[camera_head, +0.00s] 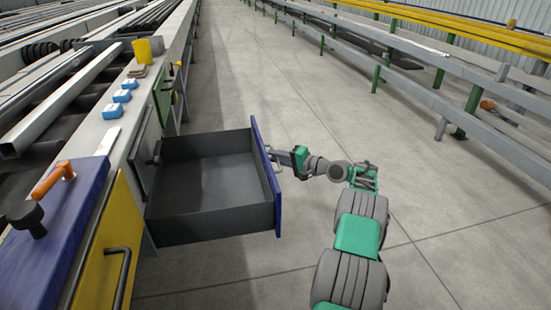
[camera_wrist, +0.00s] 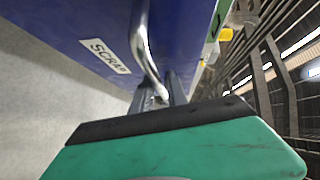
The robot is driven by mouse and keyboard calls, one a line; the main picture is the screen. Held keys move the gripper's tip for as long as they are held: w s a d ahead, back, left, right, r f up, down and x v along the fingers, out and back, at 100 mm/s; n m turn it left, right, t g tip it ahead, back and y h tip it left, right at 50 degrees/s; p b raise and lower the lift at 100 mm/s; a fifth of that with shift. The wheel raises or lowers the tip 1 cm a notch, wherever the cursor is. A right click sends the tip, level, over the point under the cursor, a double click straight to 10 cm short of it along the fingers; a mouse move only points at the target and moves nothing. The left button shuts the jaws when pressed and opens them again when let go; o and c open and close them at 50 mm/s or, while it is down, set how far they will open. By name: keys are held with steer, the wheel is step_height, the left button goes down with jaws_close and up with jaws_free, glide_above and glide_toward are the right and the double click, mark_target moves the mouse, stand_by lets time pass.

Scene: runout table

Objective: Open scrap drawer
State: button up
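The scrap drawer (camera_head: 208,222) stands pulled far out of the bench, its dark grey inside empty. Its blue front (camera_head: 264,175) faces right, and in the wrist view the front (camera_wrist: 85,30) bears a white SCRAP label (camera_wrist: 104,56). The curved metal handle (camera_wrist: 145,48) runs down to my gripper (camera_wrist: 165,92). My gripper (camera_head: 277,161) is at the outer side of the front, its fingers closed around the handle. The fingertips are partly hidden by the handle and my gripper's body.
A yellow front with a dark handle (camera_head: 122,262) is left of the drawer. An orange lever (camera_head: 55,178), blue blocks (camera_head: 113,110) and a yellow cup (camera_head: 142,50) are on the bench. Open floor (camera_head: 300,100) lies right of the drawer, before a railed conveyor (camera_head: 400,45).

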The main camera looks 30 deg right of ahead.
steer(key=shift+o, duration=1.3)
steer(key=shift+f, duration=0.1)
steer(key=shift+s, duration=0.1)
steer(key=p+v, duration=0.2)
steer(key=v, duration=0.5)
steer(key=shift+s+p, duration=0.3)
steer(key=shift+p, duration=0.05)
